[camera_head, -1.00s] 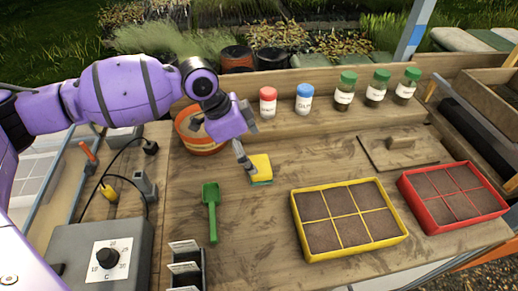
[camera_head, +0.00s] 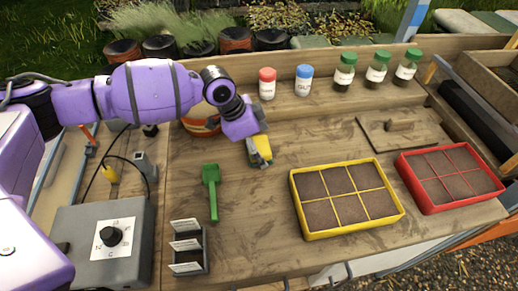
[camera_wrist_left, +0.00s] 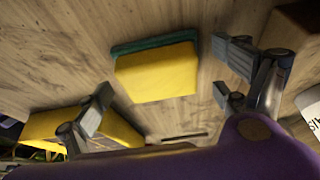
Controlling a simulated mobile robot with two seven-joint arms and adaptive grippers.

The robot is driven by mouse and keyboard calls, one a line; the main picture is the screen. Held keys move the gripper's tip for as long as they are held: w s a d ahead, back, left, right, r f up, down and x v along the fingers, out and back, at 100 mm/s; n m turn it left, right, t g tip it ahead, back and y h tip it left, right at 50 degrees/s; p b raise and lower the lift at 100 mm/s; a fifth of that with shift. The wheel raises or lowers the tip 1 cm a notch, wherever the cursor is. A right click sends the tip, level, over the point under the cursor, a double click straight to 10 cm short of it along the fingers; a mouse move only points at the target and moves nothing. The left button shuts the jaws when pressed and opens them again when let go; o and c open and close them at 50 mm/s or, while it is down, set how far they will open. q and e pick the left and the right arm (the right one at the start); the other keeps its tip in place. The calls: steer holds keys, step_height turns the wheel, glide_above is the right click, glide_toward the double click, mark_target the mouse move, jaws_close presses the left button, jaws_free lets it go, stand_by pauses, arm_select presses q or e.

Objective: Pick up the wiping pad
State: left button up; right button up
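The wiping pad (camera_head: 260,150) is a small yellow block with a green layer. It rests on the wooden bench, partly covered by my left gripper in the head view. In the left wrist view the pad (camera_wrist_left: 157,75) lies ahead, between the spread fingers, its green layer along the far edge. My left gripper (camera_head: 259,156) is open at the pad, with fingers on either side; I cannot tell whether they touch it. The open fingers also show in the left wrist view (camera_wrist_left: 163,88). My right gripper is not in view.
A green scoop (camera_head: 211,190) lies left of the pad. A yellow divided tray (camera_head: 396,215) and a red one (camera_head: 402,178) stand to the right. Jars, one with a red lid (camera_head: 267,84), line the back ledge. A terracotta pot (camera_head: 203,127) is partly behind my arm.

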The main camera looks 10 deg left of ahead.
arm_select(q)
steer(key=c, duration=1.1)
steer(key=shift+c, duration=0.2)
steer(key=shift+r, duration=0.65)
steer(key=s+r, duration=0.1)
steer(key=r, duration=0.1)
steer(key=s+a+r, duration=0.1)
steer(key=r, duration=0.1)
steer(key=s+r, duration=0.2)
steer(key=r, duration=0.1)
steer(key=shift+a+p, duration=0.15)
steer(key=shift+p, duration=0.25)
steer(key=s+a+r, duration=0.2)
steer(key=s+r, duration=0.2)
steer(key=s, duration=0.5)
steer(key=shift+s+a+r, duration=0.2)
steer(key=shift+s+r, duration=0.1)
